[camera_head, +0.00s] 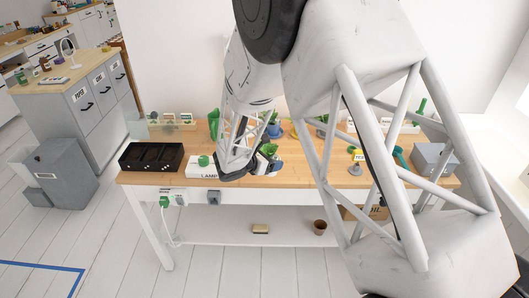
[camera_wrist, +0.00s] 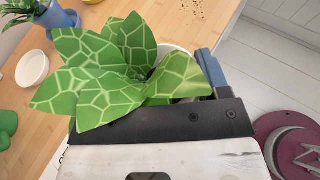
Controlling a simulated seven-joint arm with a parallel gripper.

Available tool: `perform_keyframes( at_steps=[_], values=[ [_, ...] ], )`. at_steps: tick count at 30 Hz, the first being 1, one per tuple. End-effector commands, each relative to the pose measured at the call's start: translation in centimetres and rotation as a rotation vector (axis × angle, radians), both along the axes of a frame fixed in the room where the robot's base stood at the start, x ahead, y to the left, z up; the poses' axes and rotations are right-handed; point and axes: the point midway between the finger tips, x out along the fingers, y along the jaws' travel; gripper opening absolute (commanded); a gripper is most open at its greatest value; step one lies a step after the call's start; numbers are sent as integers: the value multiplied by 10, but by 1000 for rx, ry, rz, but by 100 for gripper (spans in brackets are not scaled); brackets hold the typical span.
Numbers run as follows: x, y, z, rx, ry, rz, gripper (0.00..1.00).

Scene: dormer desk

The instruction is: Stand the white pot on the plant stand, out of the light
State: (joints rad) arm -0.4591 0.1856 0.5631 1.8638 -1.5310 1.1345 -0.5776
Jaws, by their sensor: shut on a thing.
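The white pot holds a plant with broad green leaves and pale veins (camera_wrist: 110,70). In the wrist view only part of its white rim (camera_wrist: 173,50) shows behind the leaves. My gripper (camera_head: 266,170) is shut on the pot above the front edge of the desk. One blue finger pad shows beside the leaves; the other is hidden by them. In the head view the leaves (camera_head: 268,149) show just beyond my gripper, and my arm covers much of the desk. I cannot make out the plant stand for certain in either view.
The wooden desk (camera_head: 305,175) holds a black box (camera_head: 151,157) at left, a blue pot (camera_wrist: 56,17), a white dish (camera_wrist: 32,68) and a grey box (camera_head: 433,158) at right. A maroon round thing (camera_wrist: 268,128) lies below, beyond the desk edge. A brown pot (camera_head: 320,227) sits on the lower shelf.

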Motion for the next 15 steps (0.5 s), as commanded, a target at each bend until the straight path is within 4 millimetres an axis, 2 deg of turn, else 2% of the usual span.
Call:
perform_keyframes(
  at_steps=[15],
  values=[
    [78, 18, -8, 0, 0, -1, 39]
  ],
)
